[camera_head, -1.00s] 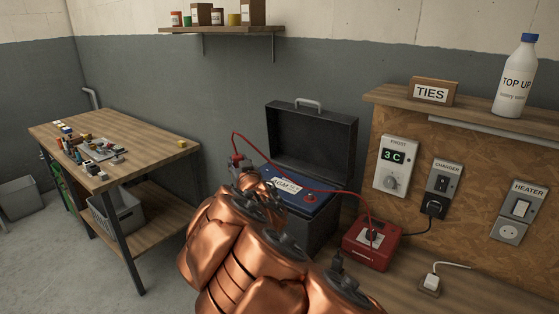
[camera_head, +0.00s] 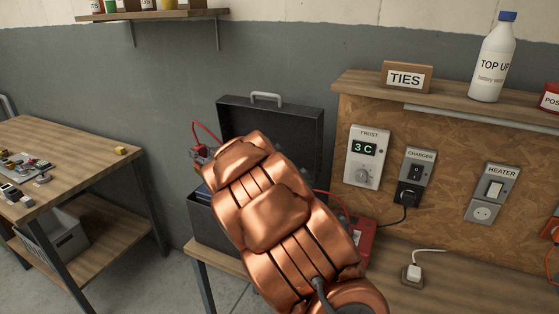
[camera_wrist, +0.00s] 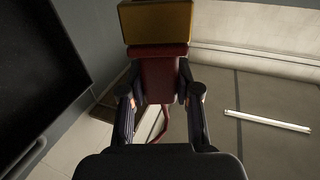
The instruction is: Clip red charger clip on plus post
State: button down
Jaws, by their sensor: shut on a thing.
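The red charger clip (camera_wrist: 162,75) is between the two dark fingers of my gripper (camera_wrist: 162,98) in the wrist view, and they are shut on it. A yellow-brown block shape (camera_wrist: 157,20) shows at the clip's far end. In the head view my copper arm hides most of the gripper; a bit of red (camera_head: 200,151) shows at its far end. The red cable (camera_head: 207,128) arches up there. The battery (camera_head: 204,190) in the dark open case (camera_head: 213,226) is almost wholly covered by my arm. The plus post cannot be made out.
The case lid (camera_head: 298,128) stands open behind my arm. The red charger (camera_head: 362,241) is on the bench right of it, partly hidden. A board with switches (camera_head: 420,165) stands behind. A side table (camera_head: 92,150) with small parts is at left.

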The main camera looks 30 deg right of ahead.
jog(key=s+d+n+g+y, duration=0.2)
jog(key=s+d+n+y, duration=0.2)
jog(key=s+d, duration=1.2)
jog(key=shift+s+d+r+y, duration=0.2)
jog(key=shift+s+r+y, duration=0.25)
jog(key=shift+s+y, duration=0.55)
jog(key=shift+s+d, duration=0.1)
jog(key=shift+s, duration=0.1)
jog(key=shift+f+b, duration=2.6)
jog(key=shift+f, duration=1.65)
jog(key=shift+f, duration=0.1)
jog(key=c, duration=0.7)
grip_release()
jog(key=shift+c, duration=0.2)
jog(key=shift+s, duration=0.1)
